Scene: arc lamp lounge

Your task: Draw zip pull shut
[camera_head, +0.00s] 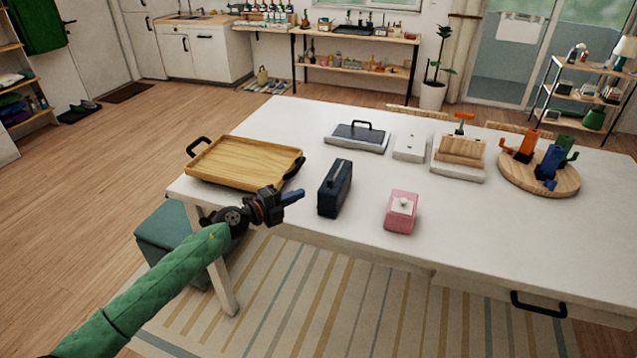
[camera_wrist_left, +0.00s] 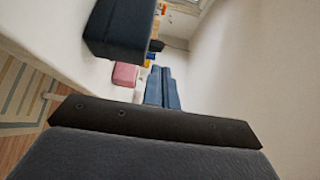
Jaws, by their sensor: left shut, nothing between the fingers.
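A dark navy upright case (camera_head: 335,188) stands near the front edge of the white table (camera_head: 290,214). A small fitting shows on its top, but I cannot make out the zip pull clearly. My left gripper (camera_head: 295,197) is at the table's front edge, just left of the case and apart from it. Its blue fingers are shut with nothing between them. In the left wrist view the case (camera_wrist_left: 122,28) is at the upper left, and the shut fingers (camera_wrist_left: 162,88) point past it. My right gripper is not in view.
A pink box (camera_head: 402,219) stands right of the case. Behind are a grey pad with a handle (camera_head: 345,148), a white plate (camera_head: 409,153) and a wooden block (camera_head: 460,147). The right front table area is clear.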

